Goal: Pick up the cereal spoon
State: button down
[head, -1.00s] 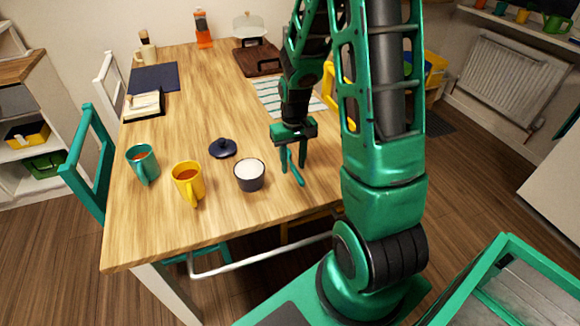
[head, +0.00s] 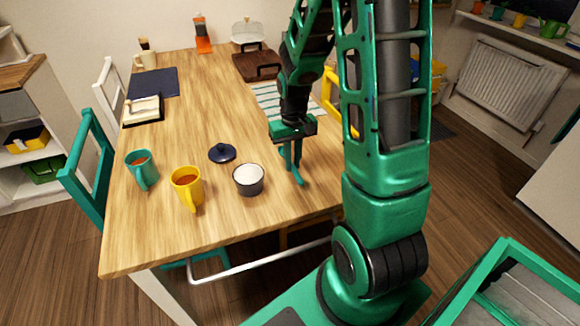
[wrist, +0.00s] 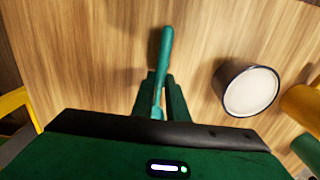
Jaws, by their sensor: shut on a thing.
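The cereal spoon (head: 297,176) is a teal-green spoon near the right edge of the wooden table (head: 200,227). My gripper (head: 293,164) points down over it, with its fingers shut on the spoon. In the wrist view the spoon (wrist: 164,58) sticks out beyond the fingertips (wrist: 160,88), and its other end lies between the fingers. The spoon is at or just above the table top; I cannot tell whether it still touches. Part of it is hidden by the fingers.
A dark bowl with white contents (head: 248,180) stands just left of the spoon. A yellow mug (head: 187,188), a teal mug (head: 142,170) and a dark blue lid (head: 222,153) are farther left. A striped cloth (head: 272,101) lies behind the gripper.

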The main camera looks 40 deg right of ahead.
notch_tip(320, 180, up, 2)
jog(key=shift+a+r, duration=0.1)
jog(key=shift+a, duration=0.05)
jog(key=s+a+r, duration=0.4)
jog(key=a+r, duration=0.2)
jog(key=a, duration=0.4)
jog(key=shift+a+r, duration=0.15)
jog(key=shift+a, duration=0.15)
jog(key=shift+s, duration=0.1)
